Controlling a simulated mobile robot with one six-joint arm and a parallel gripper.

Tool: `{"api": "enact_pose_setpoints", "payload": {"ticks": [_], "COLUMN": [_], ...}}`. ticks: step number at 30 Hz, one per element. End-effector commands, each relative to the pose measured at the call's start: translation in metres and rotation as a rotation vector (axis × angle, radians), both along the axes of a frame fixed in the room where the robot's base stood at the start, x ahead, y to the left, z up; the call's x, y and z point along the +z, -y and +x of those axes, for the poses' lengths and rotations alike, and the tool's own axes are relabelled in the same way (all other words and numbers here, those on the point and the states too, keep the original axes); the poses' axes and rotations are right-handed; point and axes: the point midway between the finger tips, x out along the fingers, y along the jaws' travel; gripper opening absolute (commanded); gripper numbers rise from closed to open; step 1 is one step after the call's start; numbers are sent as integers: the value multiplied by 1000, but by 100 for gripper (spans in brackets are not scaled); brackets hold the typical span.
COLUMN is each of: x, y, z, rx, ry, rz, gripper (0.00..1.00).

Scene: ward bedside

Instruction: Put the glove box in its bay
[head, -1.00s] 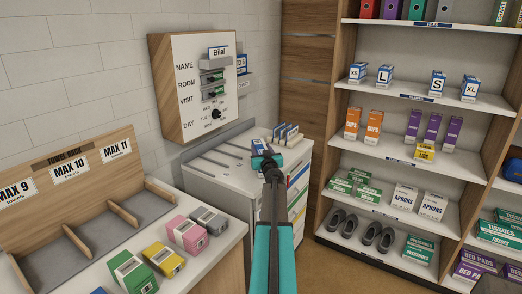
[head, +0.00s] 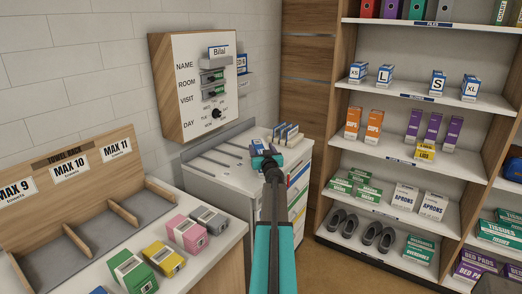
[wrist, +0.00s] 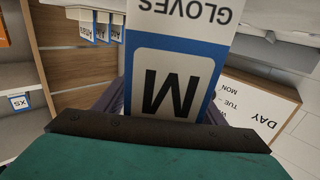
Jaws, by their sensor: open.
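The glove box (wrist: 175,80), white and blue with a large M and the word GLOVES, appears upside down in the wrist view. It stands close in front of my gripper (wrist: 168,108), between the dark fingers, which are open. I cannot tell whether they touch it. In the head view my gripper (head: 267,160) is over the white cabinet's top, and a blue-and-white bit of the box (head: 258,146) shows just beyond it. The gloves shelf (head: 410,91) at right holds XS (head: 357,73), L (head: 384,77), S (head: 437,84) and XL (head: 470,88) boxes, with a gap between L and S.
The white cabinet (head: 205,172) carries small blue-and-white cards (head: 285,133) behind my gripper. A wall board (head: 190,92) hangs above it. A towel rack (head: 70,165) with several coloured boxes stands at left. Aprons (head: 405,197) and shoes (head: 370,234) fill lower shelves.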

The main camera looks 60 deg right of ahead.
Motion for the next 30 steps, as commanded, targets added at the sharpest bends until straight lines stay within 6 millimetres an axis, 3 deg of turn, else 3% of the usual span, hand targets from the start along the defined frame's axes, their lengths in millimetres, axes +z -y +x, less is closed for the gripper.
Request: {"api": "enact_pose_setpoints", "payload": {"ticks": [8,30], "x": [0,0], "y": [-9,-58], "z": [-8,-57], "rx": [0,0], "ry": [1,-1], "rz": [1,-1], "gripper": [64,64]}}
